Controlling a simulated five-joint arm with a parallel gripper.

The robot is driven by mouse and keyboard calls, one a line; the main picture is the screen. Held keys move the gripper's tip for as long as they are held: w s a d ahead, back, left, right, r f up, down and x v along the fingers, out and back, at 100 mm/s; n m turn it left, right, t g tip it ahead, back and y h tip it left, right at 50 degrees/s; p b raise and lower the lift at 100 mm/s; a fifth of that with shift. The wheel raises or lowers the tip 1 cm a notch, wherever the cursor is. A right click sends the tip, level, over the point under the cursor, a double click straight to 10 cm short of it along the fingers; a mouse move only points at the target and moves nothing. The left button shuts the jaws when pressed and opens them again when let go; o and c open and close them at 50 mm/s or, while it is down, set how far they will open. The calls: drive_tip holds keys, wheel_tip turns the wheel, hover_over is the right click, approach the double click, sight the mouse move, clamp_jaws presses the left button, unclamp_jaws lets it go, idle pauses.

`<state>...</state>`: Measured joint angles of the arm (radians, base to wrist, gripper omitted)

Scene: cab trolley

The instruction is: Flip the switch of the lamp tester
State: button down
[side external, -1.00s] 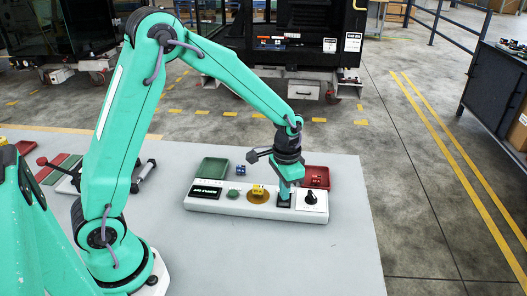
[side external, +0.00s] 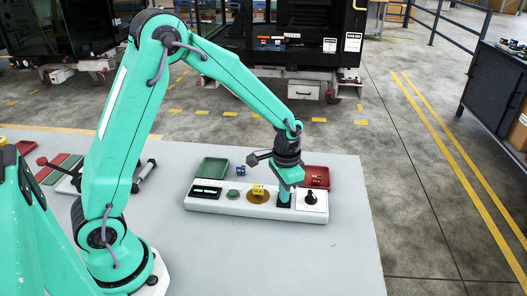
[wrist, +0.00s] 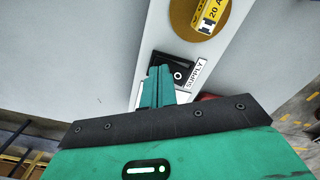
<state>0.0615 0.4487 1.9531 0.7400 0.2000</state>
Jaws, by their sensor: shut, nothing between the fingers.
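The lamp tester (side external: 232,207) is a long white panel on the grey table, with a dark display, a green button, a yellow part on a brass disc, a black switch and a black knob. The black rocker switch (wrist: 180,66) shows in the wrist view, next to a SUPPLY label, with a round white mark on its visible end. My gripper (side external: 284,204) is shut and empty, pointing down at the switch. In the wrist view its fingertips (wrist: 159,74) cover the switch's near left part. I cannot tell contact or which way the rocker is tilted.
The black knob (side external: 310,198) stands close right of my gripper, and the yellow block (side external: 258,190) close left. A green tray (side external: 212,168) and a red tray (side external: 316,172) lie behind the panel, with a small blue part (side external: 241,170) between them. The table front is clear.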

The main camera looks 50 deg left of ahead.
drive_tip(key=shift+r, duration=3.55)
drive_tip(key=shift+s+r, duration=0.1)
drive_tip(key=s+a+r+n+t, duration=0.1)
drive_tip(key=s+r+t, duration=0.1)
drive_tip(key=s+r, duration=0.4)
drive_tip(key=s+a+r+n+t, duration=0.1)
drive_tip(key=s+r, duration=0.5)
drive_tip(key=s, duration=0.7)
drive_tip(key=n+t, duration=0.1)
drive_tip(key=t, duration=0.1)
drive_tip(key=shift+s+a+r+t, duration=0.25)
drive_tip(key=shift+s+a+t, duration=0.05)
drive_tip(key=shift+s, duration=0.1)
